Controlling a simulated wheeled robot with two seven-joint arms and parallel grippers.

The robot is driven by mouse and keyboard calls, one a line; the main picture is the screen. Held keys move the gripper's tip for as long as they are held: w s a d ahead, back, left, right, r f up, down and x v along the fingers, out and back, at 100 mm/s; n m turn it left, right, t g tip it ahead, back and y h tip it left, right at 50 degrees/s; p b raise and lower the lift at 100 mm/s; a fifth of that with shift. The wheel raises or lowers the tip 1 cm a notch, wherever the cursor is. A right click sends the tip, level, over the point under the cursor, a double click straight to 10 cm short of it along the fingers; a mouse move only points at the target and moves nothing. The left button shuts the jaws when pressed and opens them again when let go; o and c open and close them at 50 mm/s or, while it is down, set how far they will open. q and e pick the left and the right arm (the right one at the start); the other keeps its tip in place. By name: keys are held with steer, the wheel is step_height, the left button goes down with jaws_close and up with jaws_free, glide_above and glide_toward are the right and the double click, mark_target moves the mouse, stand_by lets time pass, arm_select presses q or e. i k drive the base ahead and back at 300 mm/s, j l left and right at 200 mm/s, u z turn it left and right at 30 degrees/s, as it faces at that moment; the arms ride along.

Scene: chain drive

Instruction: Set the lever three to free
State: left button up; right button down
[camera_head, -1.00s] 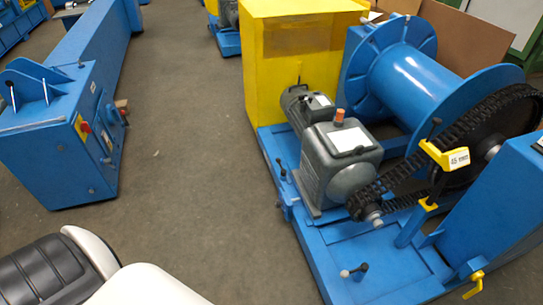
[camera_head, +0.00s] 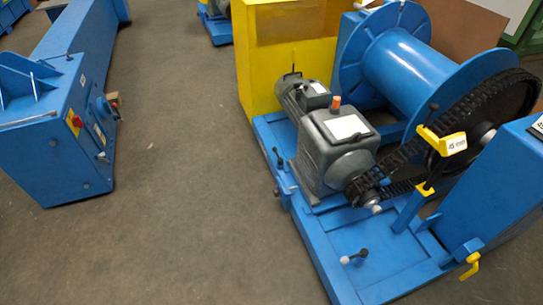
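No number marks any lever clearly, so I cannot tell which is lever three. A small lever (camera_head: 354,257) with a white knob and a black knob lies tilted on the front of the blue base. Another small lever with a dark knob (camera_head: 277,155) stands at the base's left edge, beside the grey gearbox (camera_head: 335,150). A yellow handle (camera_head: 470,266) hangs at the lower right on the blue housing (camera_head: 500,190). A yellow bracket (camera_head: 441,143) with a white label sits by the black chain (camera_head: 475,105). Neither of my grippers is in view.
A large blue drum (camera_head: 410,70) and a yellow cabinet (camera_head: 287,60) stand behind the gearbox. A blue machine (camera_head: 55,150) with a red button (camera_head: 77,121) stands at the left. The grey floor (camera_head: 190,190) between the machines is clear.

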mark_target(280, 161)
steer(key=i+z, duration=0.1)
steer(key=z, duration=0.55)
steer(key=i+j+z, duration=0.4)
steer(key=j, duration=0.25)
steer(key=j+z, duration=0.45)
steer(key=j, duration=0.25)
steer(key=i+j, duration=0.1)
steer(key=j, duration=0.35)
steer(key=i+j, duration=0.1)
steer(key=j, duration=0.4)
steer(key=i+j+z, duration=0.1)
steer(key=j, duration=0.35)
steer(key=i+j, duration=0.1)
steer(key=j, duration=0.4)
steer(key=i+j, duration=0.1)
steer(key=j, duration=0.35)
steer(key=z, duration=0.05)
